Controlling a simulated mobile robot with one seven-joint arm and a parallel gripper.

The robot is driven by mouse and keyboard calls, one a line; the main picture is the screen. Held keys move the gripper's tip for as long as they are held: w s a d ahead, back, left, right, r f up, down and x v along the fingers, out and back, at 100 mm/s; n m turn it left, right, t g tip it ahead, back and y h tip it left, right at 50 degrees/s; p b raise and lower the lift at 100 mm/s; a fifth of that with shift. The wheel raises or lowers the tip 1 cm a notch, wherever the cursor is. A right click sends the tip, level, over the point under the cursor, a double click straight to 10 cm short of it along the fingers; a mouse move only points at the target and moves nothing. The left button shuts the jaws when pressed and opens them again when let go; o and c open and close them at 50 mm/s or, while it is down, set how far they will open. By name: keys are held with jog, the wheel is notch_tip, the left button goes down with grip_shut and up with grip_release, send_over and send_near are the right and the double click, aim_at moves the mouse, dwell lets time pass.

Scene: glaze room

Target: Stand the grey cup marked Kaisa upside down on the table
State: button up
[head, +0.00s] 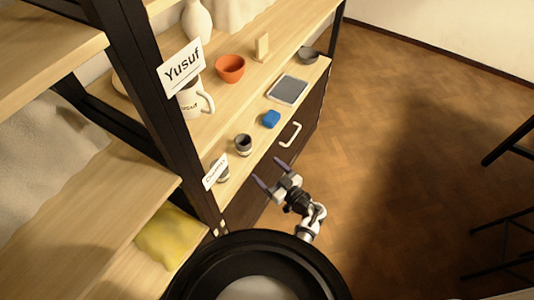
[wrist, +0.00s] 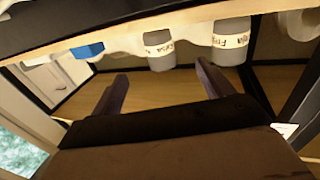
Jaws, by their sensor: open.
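The grey cup marked Kaisa (wrist: 160,50) shows in the wrist view, which sees the shelf upside down; I read its pale band as Kaisa. By its place beside the blue block, it is the grey cup (head: 243,145) standing mouth up near the front edge of the wooden top in the head view. Its dark inside shows. My gripper (head: 270,173) is open and empty, in front of that edge and apart from the cup. In the wrist view the cup lies beyond the gap between the fingers (wrist: 163,72). I cannot make out a table for certain.
A second grey cup (wrist: 232,42) stands beside it, partly behind a name card (head: 215,172) in the head view. A blue block (head: 271,119), a grey tray (head: 288,89) and an orange bowl (head: 230,68) share the top. A dark post (head: 150,80) rises at left. Floor (head: 400,160) is open at right.

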aim_at(249, 152)
jog(key=b+x, duration=0.3)
jog(key=x, duration=0.8)
jog(key=shift+w+r+b, duration=0.1)
jog(key=shift+r+b, duration=0.1)
jog(key=shift+b, duration=0.1)
jog(key=shift+x, duration=0.85)
jog(key=shift+f, duration=0.1)
